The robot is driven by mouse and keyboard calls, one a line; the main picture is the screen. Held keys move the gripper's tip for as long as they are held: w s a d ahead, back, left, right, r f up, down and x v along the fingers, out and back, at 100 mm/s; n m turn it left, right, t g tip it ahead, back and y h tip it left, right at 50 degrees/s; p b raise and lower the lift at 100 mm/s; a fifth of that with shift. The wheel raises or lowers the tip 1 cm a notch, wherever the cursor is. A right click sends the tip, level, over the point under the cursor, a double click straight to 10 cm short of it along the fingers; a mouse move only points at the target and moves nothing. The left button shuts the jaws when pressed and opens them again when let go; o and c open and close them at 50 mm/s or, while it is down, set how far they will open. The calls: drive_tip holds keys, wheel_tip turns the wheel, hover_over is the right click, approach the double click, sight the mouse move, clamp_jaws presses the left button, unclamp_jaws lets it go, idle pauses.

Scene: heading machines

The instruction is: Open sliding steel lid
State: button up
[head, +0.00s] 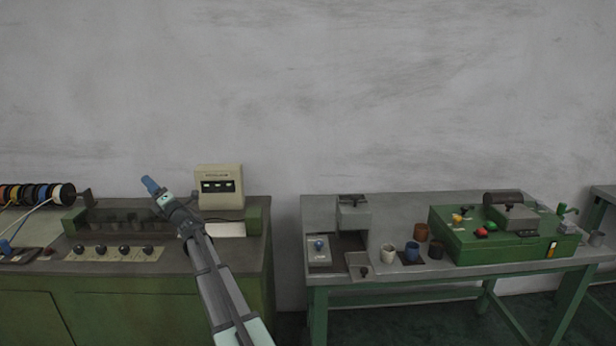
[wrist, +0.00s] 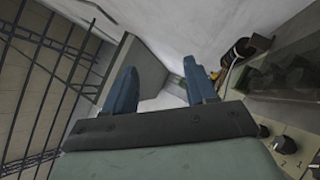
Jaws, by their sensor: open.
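My gripper (head: 153,186) is raised above the left bench in the head view, its blue fingers pointing up and left. In the wrist view my gripper (wrist: 158,85) has its two blue fingers apart, with nothing between them. On the right bench a grey steel box with a dark knob on top (head: 512,216) sits on a green machine (head: 460,243). I cannot tell which of these is the sliding steel lid. My gripper is far to their left and touches neither.
Below my gripper is a long machine with a dark cover (head: 125,217) and a row of black knobs (head: 99,250). A beige meter box (head: 219,186) stands right of my arm. Wire spools (head: 35,194) are at far left. Cups (head: 388,253) stand on the right bench. A gap separates the benches.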

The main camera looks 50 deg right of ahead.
drive_tip(key=s+d+r+n+t+h, duration=0.15)
drive_tip(key=s+d+r, duration=0.35)
drive_tip(key=s+d, duration=0.5)
drive_tip(key=s+d+r+n+t+h, duration=0.1)
drive_tip(key=s+d+r+n+t, duration=0.25)
drive_tip(key=d, duration=1.15)
drive_tip(key=s+d+r+n+h, duration=0.1)
drive_tip(key=s+d+r, duration=0.5)
drive_tip(key=s+d, duration=0.45)
drive_tip(key=s+d+f+m+g+h, duration=0.1)
drive_tip(key=s+d+m+g+h, duration=0.4)
drive_tip(key=d, duration=0.8)
drive_tip(key=s+d+f+m+g+h, duration=0.1)
drive_tip(key=s+d+m+g+h, duration=0.2)
drive_tip(key=d+m+g+h, duration=0.75)
drive_tip(key=s+d+f+m+g+h, duration=0.25)
drive_tip(key=s+d, duration=0.25)
drive_tip(key=d, duration=1.2)
drive_tip(key=s+d+f+m+g+y, duration=0.2)
drive_tip(key=s+d+m+g, duration=0.3)
drive_tip(key=s+d, duration=0.45)
drive_tip(key=m+g+y, duration=0.8)
drive_tip(key=g+y, duration=0.1)
drive_tip(key=y, duration=0.6)
approach(509, 204)
drive_tip(key=x, duration=0.8)
drive_tip(key=shift+f, duration=0.15)
